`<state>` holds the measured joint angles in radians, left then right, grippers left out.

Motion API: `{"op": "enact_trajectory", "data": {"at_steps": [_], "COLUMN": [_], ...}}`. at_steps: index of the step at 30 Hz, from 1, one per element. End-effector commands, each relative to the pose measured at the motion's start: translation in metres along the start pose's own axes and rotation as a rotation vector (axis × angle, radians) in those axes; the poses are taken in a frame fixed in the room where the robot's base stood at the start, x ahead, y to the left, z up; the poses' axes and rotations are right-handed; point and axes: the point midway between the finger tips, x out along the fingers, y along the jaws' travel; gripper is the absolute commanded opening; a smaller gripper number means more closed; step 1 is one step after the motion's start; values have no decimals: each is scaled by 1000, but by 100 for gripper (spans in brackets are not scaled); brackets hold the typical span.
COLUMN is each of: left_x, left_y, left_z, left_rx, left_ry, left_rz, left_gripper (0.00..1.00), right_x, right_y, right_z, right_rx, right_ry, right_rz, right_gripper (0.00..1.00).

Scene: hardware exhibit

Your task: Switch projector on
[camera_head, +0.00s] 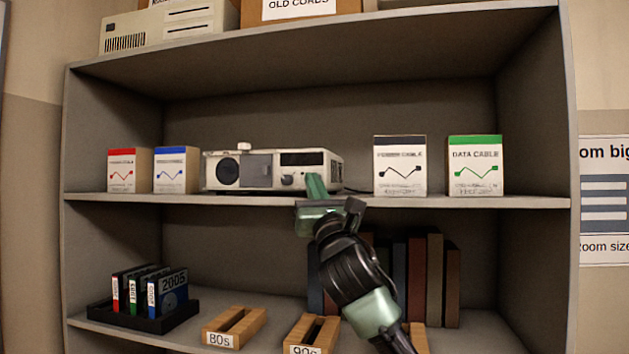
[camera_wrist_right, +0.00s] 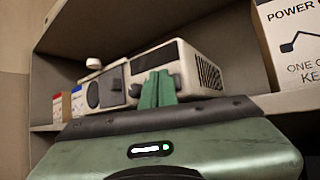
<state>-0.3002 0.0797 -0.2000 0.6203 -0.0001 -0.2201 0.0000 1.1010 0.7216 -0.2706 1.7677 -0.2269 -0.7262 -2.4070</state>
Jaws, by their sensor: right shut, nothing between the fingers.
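The projector (camera_head: 270,170) is a white-grey box on the middle shelf, with a round dark lens at its left front, a grey panel in the middle and a dark strip with a knob at its right front. A small pale knob sits on its top. It also shows in the right wrist view (camera_wrist_right: 190,64). My right gripper (camera_head: 316,186) is in front of the projector's lower right front corner, its green fingers together and empty. The fingers (camera_wrist_right: 158,90) overlap the projector's front in the wrist view; I cannot tell whether they touch it. My left gripper is not in view.
Boxes with red (camera_head: 122,170) and blue (camera_head: 170,170) labels stand left of the projector. Power cable (camera_head: 400,165) and data cable (camera_head: 475,165) boxes stand right. The lower shelf holds a black disk tray (camera_head: 150,322), wooden holders (camera_head: 245,322) and books (camera_head: 436,280) behind my arm.

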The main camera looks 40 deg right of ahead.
Motion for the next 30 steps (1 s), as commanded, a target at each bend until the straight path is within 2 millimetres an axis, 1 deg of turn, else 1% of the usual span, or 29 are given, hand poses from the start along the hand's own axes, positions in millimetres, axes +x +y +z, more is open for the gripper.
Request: {"op": "enact_trajectory", "data": {"at_steps": [13, 22, 30], "left_x": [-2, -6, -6], "left_y": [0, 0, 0], "left_z": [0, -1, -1], "left_rx": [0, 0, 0], "left_ry": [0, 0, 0], "left_rz": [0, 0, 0], "left_gripper": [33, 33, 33], "right_x": [2, -6, -7], "right_y": [-2, 4, 4], "right_z": [-2, 4, 4], "right_rx": [-1, -2, -1], "right_ry": [0, 0, 0], "right_rz": [0, 0, 0], "right_gripper": [0, 0, 0]}}
